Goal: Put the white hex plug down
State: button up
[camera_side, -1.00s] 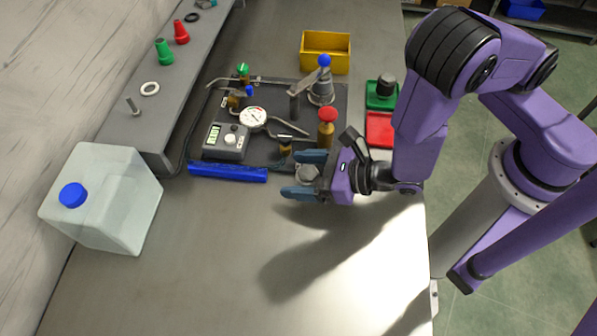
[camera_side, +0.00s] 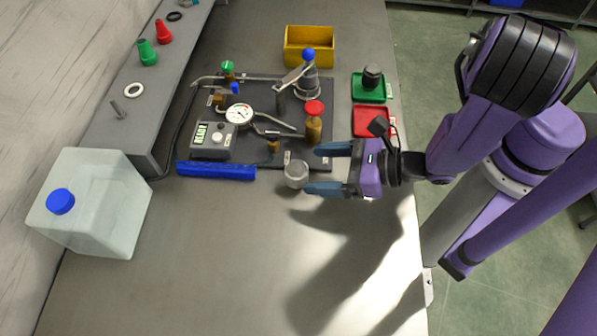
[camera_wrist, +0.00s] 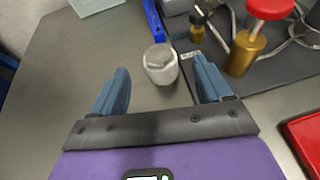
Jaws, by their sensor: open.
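The white hex plug (camera_side: 296,174) stands on the bare grey bench, just off the front edge of the dark board. In the wrist view the plug (camera_wrist: 160,64) shows its pale hexagonal top, ahead of and between the fingertips. My gripper (camera_side: 322,170) is open and empty, its two blue fingers apart. In the side view the fingertips are to the right of the plug, with a gap visible. In the wrist view the gripper (camera_wrist: 162,80) shows both fingers clear of the plug. Nothing hides the plug's top.
The dark board (camera_side: 270,95) carries a gauge (camera_side: 239,114), a meter (camera_side: 212,140) and a red-topped brass valve (camera_side: 314,122). A blue bar (camera_side: 216,170) lies along its front. Red (camera_side: 368,121) and green trays (camera_side: 368,92) sit right. The front bench is clear.

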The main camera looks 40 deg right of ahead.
notch_tip(320, 180, up, 20)
jog(key=w+d+m+h, duration=0.1)
jog(key=w+m+h, duration=0.3)
jog(key=m, duration=0.1)
jog(key=m+g+h, duration=0.4)
jog(key=m+g, duration=0.7)
jog(key=m, duration=0.6)
send_over(297, 167)
notch_tip(297, 167, down, 4)
notch_tip(297, 167, down, 11)
jog(key=shift+s+d+f, duration=0.1)
jog(key=shift+s+d, duration=0.05)
jog(key=shift+w+f, duration=0.2)
jog(key=shift+f, duration=3.05)
